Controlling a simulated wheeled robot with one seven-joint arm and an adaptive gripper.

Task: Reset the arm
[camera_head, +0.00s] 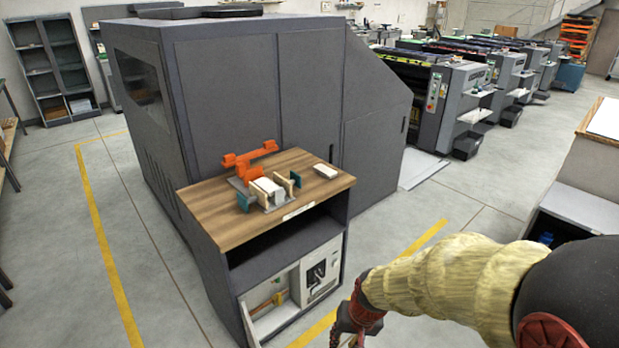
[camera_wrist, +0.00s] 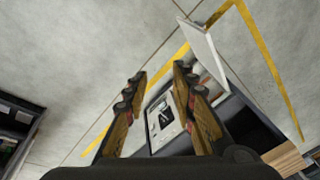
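My arm comes in from the lower right of the head view, in a pale ribbed sleeve. My gripper (camera_head: 360,315) hangs at the sleeve's end, in front of the lower right of the wood-topped cabinet (camera_head: 205,218). In the wrist view my gripper (camera_wrist: 158,78) has its two fingers spread apart. Nothing is held between them. A white unit with a dark opening (camera_wrist: 162,120) shows beyond and between the fingers, apart from them. The same white unit (camera_head: 320,272) sits in the cabinet's lower compartment in the head view.
A white door panel (camera_head: 275,318) stands open at the cabinet's lower front; it also shows in the wrist view (camera_wrist: 206,50). An orange fixture (camera_head: 250,157) and small blocks stand on the top. A counter (camera_head: 590,180) is at right. Floor around is clear.

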